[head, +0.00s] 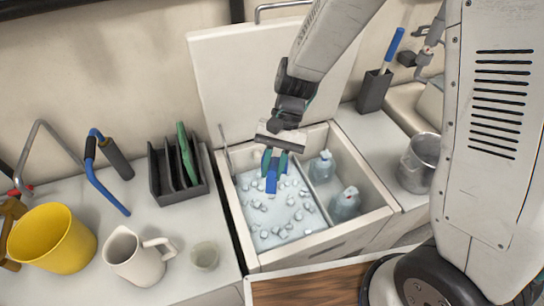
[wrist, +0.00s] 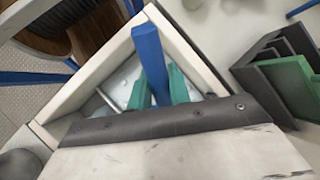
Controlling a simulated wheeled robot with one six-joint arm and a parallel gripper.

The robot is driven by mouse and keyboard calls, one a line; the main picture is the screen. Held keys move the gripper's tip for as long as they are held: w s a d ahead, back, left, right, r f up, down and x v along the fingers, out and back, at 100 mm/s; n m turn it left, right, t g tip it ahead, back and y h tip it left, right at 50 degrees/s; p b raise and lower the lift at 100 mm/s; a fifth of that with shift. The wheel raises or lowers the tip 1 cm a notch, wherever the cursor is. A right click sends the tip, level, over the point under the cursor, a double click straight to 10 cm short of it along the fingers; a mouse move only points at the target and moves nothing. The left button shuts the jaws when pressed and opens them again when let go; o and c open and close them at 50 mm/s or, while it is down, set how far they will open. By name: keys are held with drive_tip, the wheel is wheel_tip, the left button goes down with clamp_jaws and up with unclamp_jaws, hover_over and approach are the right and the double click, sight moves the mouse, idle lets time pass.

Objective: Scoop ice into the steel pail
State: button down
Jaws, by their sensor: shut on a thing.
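My gripper (head: 273,165), with teal fingers, is over the left compartment of the open ice box. It is shut on a blue handle (head: 271,184), likely the scoop's. In the wrist view the blue handle (wrist: 150,55) stands between my fingers (wrist: 157,90). No scoop bowl can be made out. Loose ice cubes (head: 262,216) lie scattered over a pale bed in that compartment, below my gripper. The steel pail (head: 419,165) stands on the counter to the right of the ice box, apart from my gripper. Its inside is mostly hidden.
The ice box (head: 352,228) has a divider, with two bottles (head: 344,204) in its right compartment. Its raised lid (head: 235,75) stands behind. A dark rack (head: 178,180), white pitcher (head: 137,257), glass (head: 205,256) and yellow bucket (head: 55,240) crowd the left counter. A dark holder (head: 374,92) stands behind right.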

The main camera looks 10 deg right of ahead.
wheel_tip(320, 180, down, 19)
wheel_tip(320, 180, up, 25)
drive_tip(key=shift+f, duration=0.1)
idle(2.0)
